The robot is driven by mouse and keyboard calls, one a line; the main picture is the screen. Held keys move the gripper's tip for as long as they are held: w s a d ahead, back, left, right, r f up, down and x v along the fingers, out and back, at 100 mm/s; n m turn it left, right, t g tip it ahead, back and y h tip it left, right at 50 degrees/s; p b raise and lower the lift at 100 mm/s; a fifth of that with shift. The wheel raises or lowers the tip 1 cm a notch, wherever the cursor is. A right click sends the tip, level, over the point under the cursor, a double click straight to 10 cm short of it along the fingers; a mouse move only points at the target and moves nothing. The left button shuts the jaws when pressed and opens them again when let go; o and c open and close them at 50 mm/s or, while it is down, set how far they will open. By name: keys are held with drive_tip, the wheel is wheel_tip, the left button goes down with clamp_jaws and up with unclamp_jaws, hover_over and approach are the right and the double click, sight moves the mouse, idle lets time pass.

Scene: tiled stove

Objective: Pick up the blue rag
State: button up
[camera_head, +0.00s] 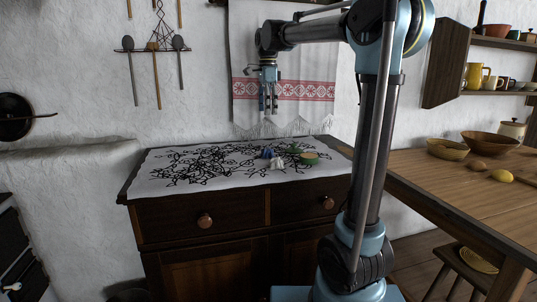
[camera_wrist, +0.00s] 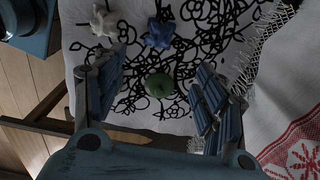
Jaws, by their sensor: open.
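The blue rag (camera_head: 267,152) is a small crumpled bundle on the white, black-scribbled cloth (camera_head: 172,180) covering the dark wooden cabinet. In the wrist view the blue rag (camera_wrist: 159,33) is near the top, just beyond the gap between the fingers. My gripper (camera_head: 268,108) hangs fingers down, well above the cabinet top, roughly over the rag in the head view. In the wrist view my gripper (camera_wrist: 158,66) has its fingers spread wide, with nothing between them held.
A white crumpled rag (camera_head: 277,164) lies close to the blue one; it also shows in the wrist view (camera_wrist: 104,22). A green round object (camera_wrist: 159,85) is near too. A white cloth with a red band (camera_head: 300,90) hangs behind. A wooden table (camera_head: 440,185) stands right.

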hover_over(268, 148)
wheel_tip(268, 148, down, 11)
drive_tip(key=shift+f, duration=0.15)
drive_tip(key=shift+s+a+f, duration=0.1)
drive_tip(key=shift+s+f, duration=0.05)
drive_tip(key=shift+f, duration=2.85)
drive_tip(key=c, duration=1)
